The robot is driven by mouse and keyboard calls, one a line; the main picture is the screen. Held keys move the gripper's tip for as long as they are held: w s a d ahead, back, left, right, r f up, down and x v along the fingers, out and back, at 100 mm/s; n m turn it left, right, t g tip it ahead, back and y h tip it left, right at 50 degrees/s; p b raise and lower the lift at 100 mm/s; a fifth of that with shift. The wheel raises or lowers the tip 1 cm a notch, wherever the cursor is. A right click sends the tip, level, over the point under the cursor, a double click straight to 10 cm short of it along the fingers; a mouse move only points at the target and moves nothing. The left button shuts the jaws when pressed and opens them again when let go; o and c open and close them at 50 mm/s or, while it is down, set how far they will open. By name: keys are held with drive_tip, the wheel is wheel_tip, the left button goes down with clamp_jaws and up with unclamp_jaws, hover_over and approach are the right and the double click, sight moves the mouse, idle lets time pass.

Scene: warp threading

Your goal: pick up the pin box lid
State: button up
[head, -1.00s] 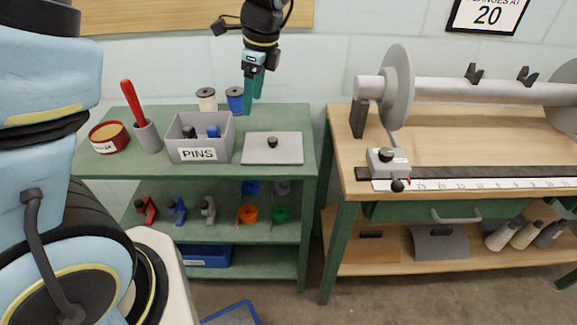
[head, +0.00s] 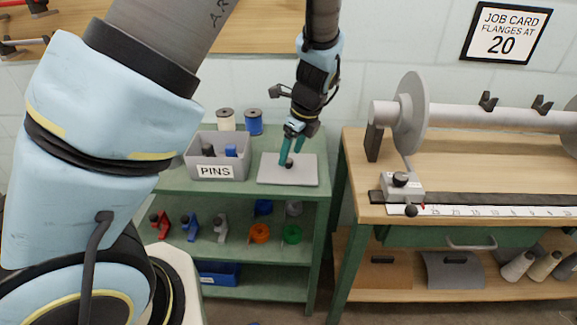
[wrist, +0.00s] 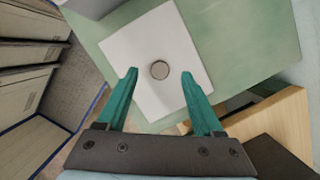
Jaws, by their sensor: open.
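The pin box lid (head: 272,170) is a flat light-grey plate with a round dark knob (head: 289,163) near its middle. It lies flat on the green shelf top, to the right of the grey pin box (head: 203,158) labelled PINS. My gripper (head: 291,158) is over the lid, with its teal fingers pointing down at the knob. In the wrist view the gripper (wrist: 158,78) is open, and the lid's knob (wrist: 159,69) shows between the fingertips, slightly beyond them. I cannot tell how far the fingertips are from the lid.
White and blue spools (head: 254,122) stand behind the pin box. The wooden bench (head: 350,190) with a beam and ruler is to the right, across a narrow gap. Lower shelves hold several clamps and coloured rings (head: 259,233).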

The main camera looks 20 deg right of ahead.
drive_tip(key=shift+x, duration=1.15)
clamp_jaws()
